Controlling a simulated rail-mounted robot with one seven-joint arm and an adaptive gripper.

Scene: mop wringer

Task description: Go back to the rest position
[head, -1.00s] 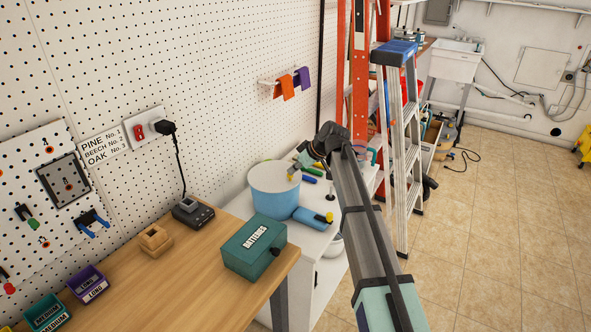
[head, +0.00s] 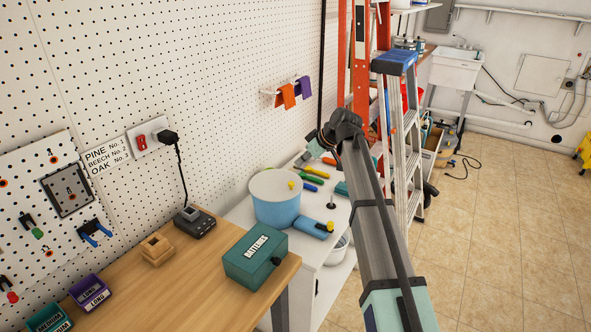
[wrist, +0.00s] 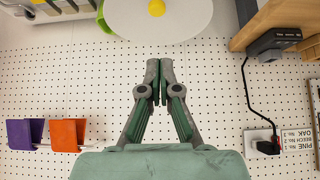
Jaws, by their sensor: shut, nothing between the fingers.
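My gripper (wrist: 160,68) is shut and empty in the wrist view, its fingertips together in front of the white pegboard. In the head view my arm reaches forward over the white cabinet (head: 318,275), and its wrist hides most of the gripper. The blue round container (head: 277,205) with a pale lid and yellow knob stands on the cabinet, apart from the gripper. Its lid (wrist: 185,18) also shows at the top of the wrist view.
A stepladder (head: 400,140) stands right of my arm. A teal batteries box (head: 255,258) and a charger (head: 195,221) sit on the wooden bench (head: 170,290). Orange and purple cloths (head: 287,95) hang on the pegboard.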

